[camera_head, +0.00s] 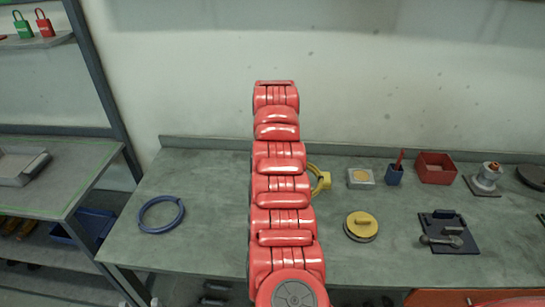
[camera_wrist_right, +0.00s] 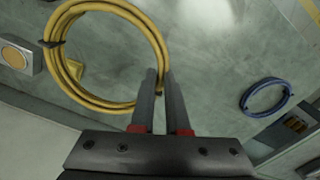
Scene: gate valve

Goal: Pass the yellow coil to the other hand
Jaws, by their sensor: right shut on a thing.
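The yellow coil (camera_wrist_right: 100,104) is a ring of several turns with a dark tie. In the right wrist view its right side passes between the fingers of my right gripper (camera_wrist_right: 163,98), which is shut on it. It looks much nearer the camera than the blue coil, so it seems held above the table. In the head view only a small part of the yellow coil (camera_head: 323,180) shows at the right of my red arm. The arm hides the rest of it and the gripper there. My left gripper is in neither view.
A blue coil (camera_head: 160,231) lies on the grey workbench (camera_head: 215,200), left of my arm, with clear room around it.

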